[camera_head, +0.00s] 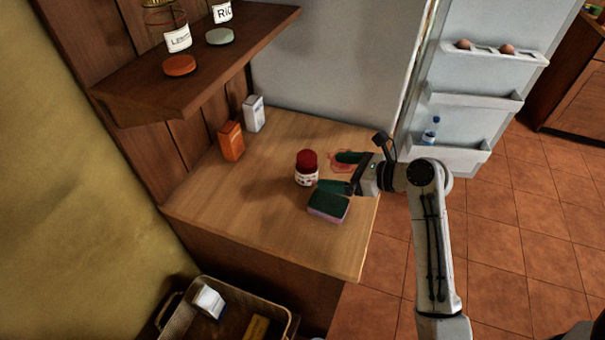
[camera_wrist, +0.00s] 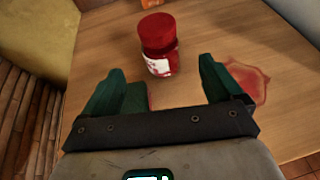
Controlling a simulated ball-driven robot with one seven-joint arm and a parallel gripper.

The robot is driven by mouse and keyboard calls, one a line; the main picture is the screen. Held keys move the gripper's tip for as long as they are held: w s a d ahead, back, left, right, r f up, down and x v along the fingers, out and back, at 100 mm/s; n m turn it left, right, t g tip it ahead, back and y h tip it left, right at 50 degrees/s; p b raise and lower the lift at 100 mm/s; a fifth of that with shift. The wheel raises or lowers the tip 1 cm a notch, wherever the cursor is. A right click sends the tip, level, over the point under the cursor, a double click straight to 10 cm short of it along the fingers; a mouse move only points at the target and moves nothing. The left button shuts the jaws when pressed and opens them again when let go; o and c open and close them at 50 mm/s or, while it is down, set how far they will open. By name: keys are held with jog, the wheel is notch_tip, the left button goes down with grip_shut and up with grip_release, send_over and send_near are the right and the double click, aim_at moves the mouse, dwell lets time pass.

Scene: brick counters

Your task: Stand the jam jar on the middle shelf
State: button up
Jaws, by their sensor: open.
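The jam jar (camera_head: 307,176), with a red lid and a white label, stands upright on the wooden counter. It also shows in the wrist view (camera_wrist: 159,50), ahead of the fingers. My gripper (camera_head: 340,172) is open and empty, low over the counter to the right of the jar. In the wrist view its green fingers (camera_wrist: 160,85) point toward the jar, which lies beyond their tips and apart from them. The open fridge door carries three shelves; the middle shelf (camera_head: 472,99) looks empty.
A green and pink sponge (camera_head: 328,206) lies just in front of the gripper. A red stain (camera_wrist: 248,82) marks the counter. Orange (camera_head: 231,141) and white (camera_head: 254,113) boxes stand at the back left. A wooden wall shelf (camera_head: 150,100) overhangs the left. A bottle (camera_head: 431,131) occupies the lower door shelf.

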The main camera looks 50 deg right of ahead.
aim_at(317, 170)
jog(key=x, duration=0.5)
jog(key=shift+f, duration=0.2)
jog(key=shift+x, duration=3)
jog(key=shift+s+f, duration=0.1)
jog(key=shift+f, duration=0.05)
jog(key=c, duration=1.2)
jog(key=shift+c, duration=1.3)
